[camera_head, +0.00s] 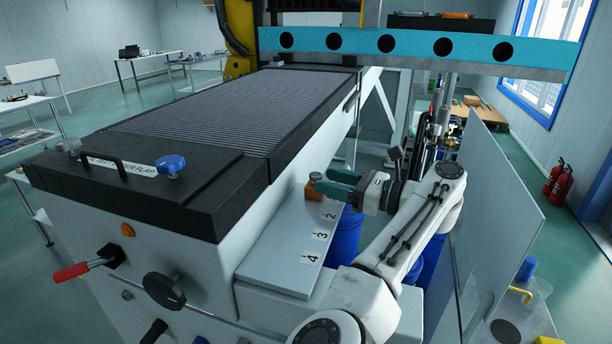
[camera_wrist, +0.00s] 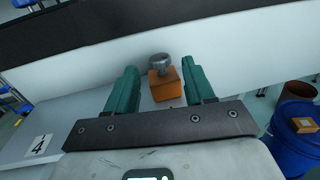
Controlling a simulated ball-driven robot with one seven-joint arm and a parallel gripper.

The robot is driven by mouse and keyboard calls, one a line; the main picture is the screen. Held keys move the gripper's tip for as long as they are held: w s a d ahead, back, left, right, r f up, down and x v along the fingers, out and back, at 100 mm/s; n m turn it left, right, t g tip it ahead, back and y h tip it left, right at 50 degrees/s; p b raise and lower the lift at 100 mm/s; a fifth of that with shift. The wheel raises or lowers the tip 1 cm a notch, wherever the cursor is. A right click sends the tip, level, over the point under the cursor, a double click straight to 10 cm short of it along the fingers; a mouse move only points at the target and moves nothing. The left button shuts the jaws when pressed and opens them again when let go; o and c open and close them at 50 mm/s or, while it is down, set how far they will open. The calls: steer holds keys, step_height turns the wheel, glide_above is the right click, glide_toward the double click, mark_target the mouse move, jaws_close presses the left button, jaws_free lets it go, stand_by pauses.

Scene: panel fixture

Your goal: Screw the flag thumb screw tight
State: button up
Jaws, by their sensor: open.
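The flag thumb screw (camera_wrist: 159,62) is a grey metal piece with a flat, rounded head. It stands on top of an orange block (camera_wrist: 165,88) beside the white machine wall in the wrist view. The orange block also shows at the far end of the numbered shelf in the head view (camera_head: 314,190). My gripper (camera_wrist: 160,72) has its green fingers apart, one on each side of the screw and block, with nothing held. My gripper shows in the head view too (camera_head: 330,182), close to the block. I cannot tell whether either finger touches the screw.
The grey shelf (camera_head: 278,262) carries labels 2, 3 and 4. The machine's white side wall rises close behind the screw. A black cover (camera_head: 135,190) has a handle and a blue knob (camera_head: 170,165). Blue barrels (camera_wrist: 292,135) stand right of the shelf.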

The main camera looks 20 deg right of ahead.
mark_target(309, 182)
steer(key=b+x, duration=0.1)
steer(key=x, duration=0.3)
steer(key=shift+w+a+f+b, duration=0.1)
steer(key=shift+a+f+b, duration=0.1)
steer(key=shift+b, duration=0.1)
steer(key=shift+b+x, duration=0.3)
steer(key=shift+x, duration=0.5)
steer(key=shift+r, duration=0.15)
steer(key=shift+d, duration=0.1)
jaws_close()
